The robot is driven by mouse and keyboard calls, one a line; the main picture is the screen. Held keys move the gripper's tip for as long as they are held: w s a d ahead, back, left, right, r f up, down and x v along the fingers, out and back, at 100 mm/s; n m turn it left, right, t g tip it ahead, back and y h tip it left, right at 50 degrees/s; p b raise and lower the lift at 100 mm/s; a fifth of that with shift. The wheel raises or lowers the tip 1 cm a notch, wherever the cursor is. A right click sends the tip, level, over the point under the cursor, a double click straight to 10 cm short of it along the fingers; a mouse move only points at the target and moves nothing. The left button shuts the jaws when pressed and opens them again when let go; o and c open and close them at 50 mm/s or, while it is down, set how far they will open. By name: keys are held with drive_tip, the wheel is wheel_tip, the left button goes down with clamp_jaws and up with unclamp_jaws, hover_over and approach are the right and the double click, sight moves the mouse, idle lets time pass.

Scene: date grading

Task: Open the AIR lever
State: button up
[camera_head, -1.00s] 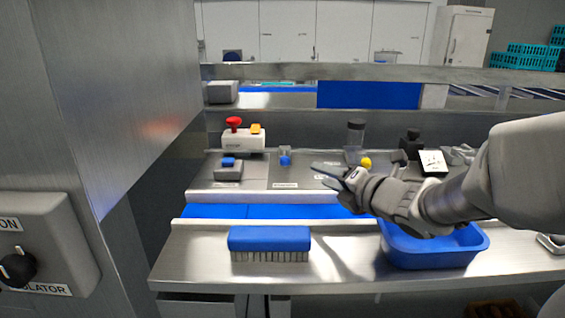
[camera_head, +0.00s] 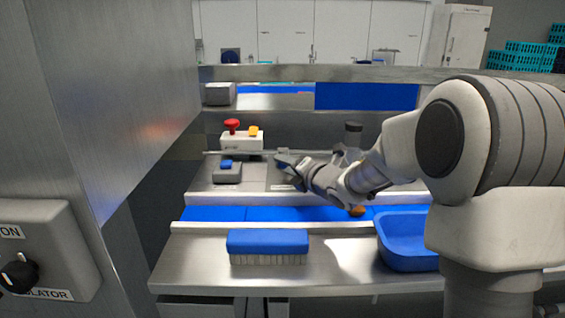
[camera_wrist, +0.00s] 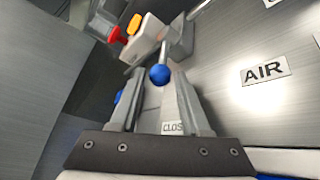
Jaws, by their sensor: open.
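The lever with a blue ball knob (camera_wrist: 159,74) shows in the wrist view, its pale stem running up to a grey mount. An AIR label (camera_wrist: 265,70) is on the steel panel to its right. A partly covered label reading "CLOS" (camera_wrist: 173,127) lies between the fingers. My gripper (camera_wrist: 158,84) is open, its two fingers on either side of the knob in the picture; contact cannot be told. In the head view my gripper (camera_head: 284,160) is over the control panel and hides the lever.
A box with a red button and a yellow one (camera_head: 240,143) stands behind left. A grey box with a blue button (camera_head: 228,172) is left of my gripper. A blue-backed brush (camera_head: 268,242) and a blue tub (camera_head: 400,258) sit in front of the blue belt (camera_head: 215,213).

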drive_tip(key=shift+x, duration=1.2)
clamp_jaws()
idle(0.6)
